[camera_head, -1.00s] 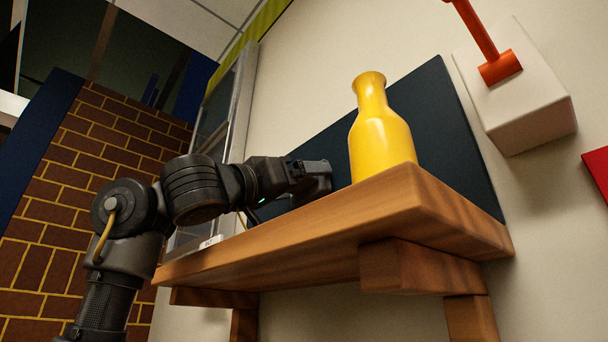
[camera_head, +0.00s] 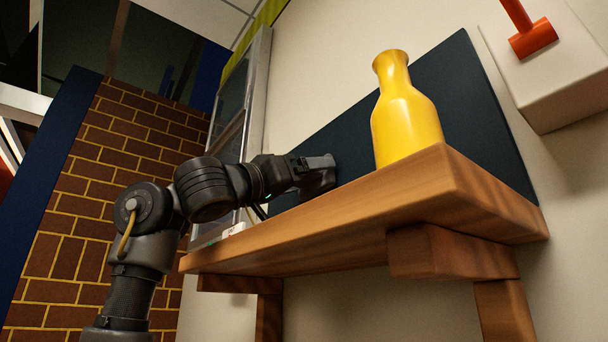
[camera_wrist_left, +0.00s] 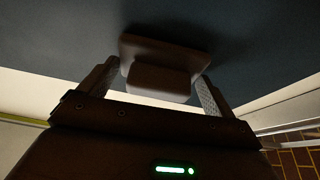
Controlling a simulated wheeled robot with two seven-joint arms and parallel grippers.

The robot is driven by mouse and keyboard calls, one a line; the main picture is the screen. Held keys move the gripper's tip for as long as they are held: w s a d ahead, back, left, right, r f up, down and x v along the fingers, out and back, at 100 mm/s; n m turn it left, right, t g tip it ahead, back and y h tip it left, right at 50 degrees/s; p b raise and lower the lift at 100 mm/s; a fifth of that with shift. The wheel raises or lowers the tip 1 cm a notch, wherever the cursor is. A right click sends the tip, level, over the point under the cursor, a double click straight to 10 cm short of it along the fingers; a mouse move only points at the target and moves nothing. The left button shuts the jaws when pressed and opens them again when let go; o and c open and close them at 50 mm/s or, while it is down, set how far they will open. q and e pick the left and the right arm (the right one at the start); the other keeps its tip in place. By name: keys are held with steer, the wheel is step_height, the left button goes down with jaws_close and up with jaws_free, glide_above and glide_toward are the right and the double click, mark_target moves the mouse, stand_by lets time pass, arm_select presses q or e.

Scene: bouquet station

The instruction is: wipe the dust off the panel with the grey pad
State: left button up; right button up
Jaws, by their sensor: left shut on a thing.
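The panel (camera_head: 470,110) is a dark blue-grey board on the wall behind the wooden shelf. It fills the upper part of the left wrist view (camera_wrist_left: 265,40). My left gripper (camera_head: 328,172) is in front of the panel, left of the yellow vase. In the left wrist view, its two fingers are shut on the pad (camera_wrist_left: 160,78), a dark block with a wider plate facing the panel. The plate is at or very near the panel's surface; I cannot tell if it touches. I can make out no dust in this dim light. My right gripper is not in view.
A yellow vase (camera_head: 405,120) stands on the wooden shelf (camera_head: 330,232), close to the right of my left gripper. A white box with a red lever (camera_head: 532,38) is on the wall at upper right. A framed pane (camera_head: 235,120) stands left of the panel.

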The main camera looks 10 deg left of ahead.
arm_select(q)
steer(key=shift+s+a+b, duration=0.15)
steer(key=shift+s+b, duration=0.15)
steer(key=shift+b, duration=0.1)
steer(key=shift+s+a+b, duration=0.65)
steer(key=shift+s+a, duration=0.2)
steer(key=shift+s, duration=0.15)
steer(key=shift+s+a+b, duration=0.65)
steer(key=shift+s+a, duration=0.15)
steer(key=shift+s, duration=0.2)
steer(key=shift+s+a+b, duration=0.85)
steer(key=shift+s+a, duration=0.15)
steer(key=shift+s, duration=0.2)
steer(key=shift+w+d, duration=0.1)
